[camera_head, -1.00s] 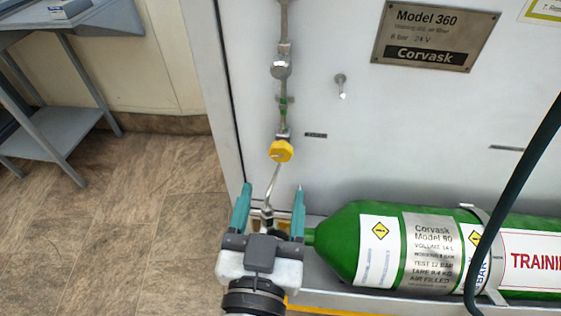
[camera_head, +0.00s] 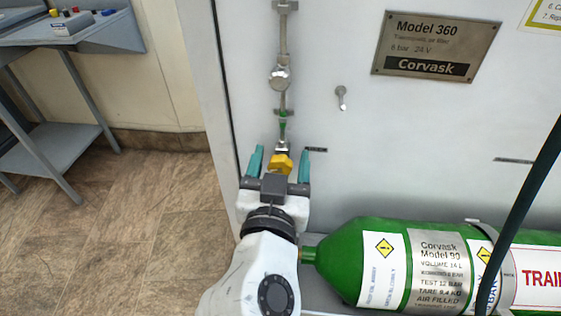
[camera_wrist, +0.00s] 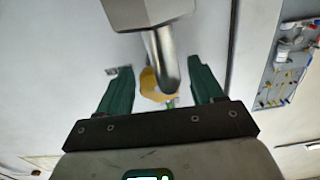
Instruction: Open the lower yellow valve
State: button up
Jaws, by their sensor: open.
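The yellow valve (camera_head: 281,164) sits on the thin metal pipe line (camera_head: 282,100) on the front of the grey cabinet. In the head view my gripper (camera_head: 280,160) is open, with one teal finger on each side of the valve. In the wrist view the valve (camera_wrist: 150,84) shows between the open fingers, partly hidden behind a metal pipe in the foreground. Whether the fingers touch it I cannot tell; they look apart from it. The lower part of the valve is hidden by my gripper in the head view.
A green gas cylinder (camera_head: 345,262) lies at the lower right, strapped at the cabinet's base. A dark hose (camera_head: 525,205) crosses the right side. A small metal peg (camera_head: 341,97) sticks out of the cabinet. A grey cart (camera_head: 65,135) stands at the left; the floor between is clear.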

jog(key=c, duration=1)
jog(key=shift+r+n+p, duration=0.15)
jog(key=shift+n+p, duration=0.2)
jog(key=shift+n, duration=0.05)
jog(key=shift+c, duration=0.3)
jog(key=shift+n, duration=0.4)
jog(key=o, duration=1.1)
jog(key=shift+c, duration=0.2)
jog(key=shift+s, duration=0.1)
jog(key=s+p, duration=0.2)
jog(key=s, duration=0.8)
jog(key=shift+s+a, duration=0.2)
jog(key=shift+s, duration=0.15)
